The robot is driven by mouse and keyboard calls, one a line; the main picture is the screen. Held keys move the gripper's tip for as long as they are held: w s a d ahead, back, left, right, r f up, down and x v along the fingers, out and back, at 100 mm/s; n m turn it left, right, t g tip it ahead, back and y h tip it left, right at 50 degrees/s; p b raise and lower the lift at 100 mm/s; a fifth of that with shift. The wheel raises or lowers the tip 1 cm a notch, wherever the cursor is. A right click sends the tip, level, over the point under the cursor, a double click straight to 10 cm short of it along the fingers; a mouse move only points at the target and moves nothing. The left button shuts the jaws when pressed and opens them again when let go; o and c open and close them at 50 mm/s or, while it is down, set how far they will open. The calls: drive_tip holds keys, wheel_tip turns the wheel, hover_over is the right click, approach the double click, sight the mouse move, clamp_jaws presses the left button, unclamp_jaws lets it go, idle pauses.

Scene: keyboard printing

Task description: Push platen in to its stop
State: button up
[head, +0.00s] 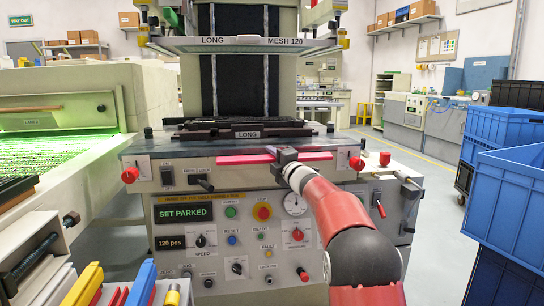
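The platen (248,134) is a dark, flat piece with a white LONG label on its front. It lies level on the bed of the printing machine, below the raised screen frame (250,44) labelled LONG and MESH 120. A pink-red strip (243,159) runs along the machine's front edge, just below the platen. My gripper (272,150) is at this front edge, right of the platen's label and close to the strip. I cannot tell whether it touches the platen or the machine. Its fingers are small and dark, and their gap cannot be made out. The platen's far end and stop are not clearly visible.
The front panel (215,235) below has knobs, buttons, levers and a display reading SET PARKED. A conveyor with green light (60,135) stands at left, with coloured handles (85,285) nearer. Blue crates (510,200) are stacked at right. Floor is free between machine and crates.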

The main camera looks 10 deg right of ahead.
drive_tip(key=b+v, duration=0.1)
drive_tip(key=v, duration=0.6)
drive_tip(key=shift+s+d+b, duration=0.15)
drive_tip(key=shift+s+b, duration=0.2)
drive_tip(key=shift+r, duration=0.15)
drive_tip(key=s+d+r+m+g+h+p, duration=0.1)
drive_tip(key=s+d+m+h+p, duration=0.1)
drive_tip(key=s+m+h, duration=0.45)
drive_tip(key=s+d+r+m+g+h+p, duration=0.1)
drive_tip(key=s+d+m+g+h, duration=0.15)
drive_tip(key=s+m, duration=0.55)
drive_tip(key=s+a+f+m+g+p, duration=0.1)
drive_tip(key=s+f, duration=0.4)
drive_tip(key=s, duration=0.6)
drive_tip(key=s+a+f+m+g+p, duration=0.1)
drive_tip(key=s+a+f+m+g, duration=0.2)
drive_tip(key=s, duration=0.8)
drive_tip(key=s+a+f+m+g+y+p, duration=0.1)
drive_tip(key=s+a+f+m+g, duration=0.1)
drive_tip(key=s+f+m+g, duration=0.3)
drive_tip(key=s+f, duration=0.3)
drive_tip(key=s, duration=0.3)
drive_tip(key=shift+s+a+f, duration=0.3)
drive_tip(key=shift+s+a, duration=0.1)
